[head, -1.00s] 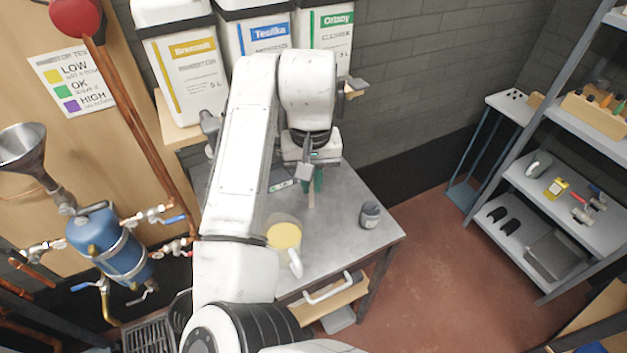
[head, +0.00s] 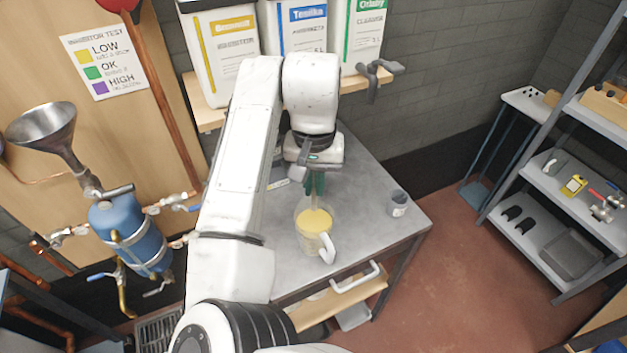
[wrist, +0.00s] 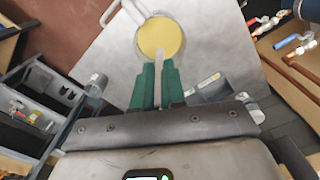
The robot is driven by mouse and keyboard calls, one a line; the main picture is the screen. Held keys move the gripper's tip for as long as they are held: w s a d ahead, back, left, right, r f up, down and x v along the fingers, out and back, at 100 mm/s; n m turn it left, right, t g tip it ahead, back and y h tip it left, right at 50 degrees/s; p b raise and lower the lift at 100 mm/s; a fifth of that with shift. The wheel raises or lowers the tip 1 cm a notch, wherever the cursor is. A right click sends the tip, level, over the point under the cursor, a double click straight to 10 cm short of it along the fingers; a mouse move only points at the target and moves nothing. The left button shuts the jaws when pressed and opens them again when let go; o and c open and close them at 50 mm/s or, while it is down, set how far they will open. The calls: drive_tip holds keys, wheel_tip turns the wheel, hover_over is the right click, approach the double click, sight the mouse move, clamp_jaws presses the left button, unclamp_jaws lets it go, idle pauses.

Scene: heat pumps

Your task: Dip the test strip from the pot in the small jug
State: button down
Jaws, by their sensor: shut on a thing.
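The small jug (head: 311,243) is clear with a white handle and holds yellow liquid (head: 315,221). It stands on the grey table, and the liquid shows at the top of the wrist view (wrist: 160,38). My gripper (head: 315,184), with green fingers, is shut on a pale, narrow test strip (wrist: 158,64). The strip points down over the jug's mouth, and its lower end overlaps the yellow liquid in both views. I cannot tell whether its tip is under the surface.
The grey table (head: 365,232) has bare room between jug and pot. A small labelled item (head: 278,183) lies behind the jug, partly hidden by my arm. White containers (head: 303,35) stand on a shelf behind. A colour chart (head: 103,66) hangs at left.

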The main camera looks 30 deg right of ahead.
sight(314, 210)
wheel_tip(314, 210, down, 2)
drive_tip(key=shift+f+b, duration=0.15)
drive_tip(key=shift+b, duration=0.7)
drive_tip(key=shift+f+b, duration=1.05)
drive_tip(key=shift+f, duration=2.15)
drive_tip(key=shift+r+p, duration=4.7)
drive_tip(key=shift+r, duration=0.75)
drive_tip(key=shift+f, duration=0.1)
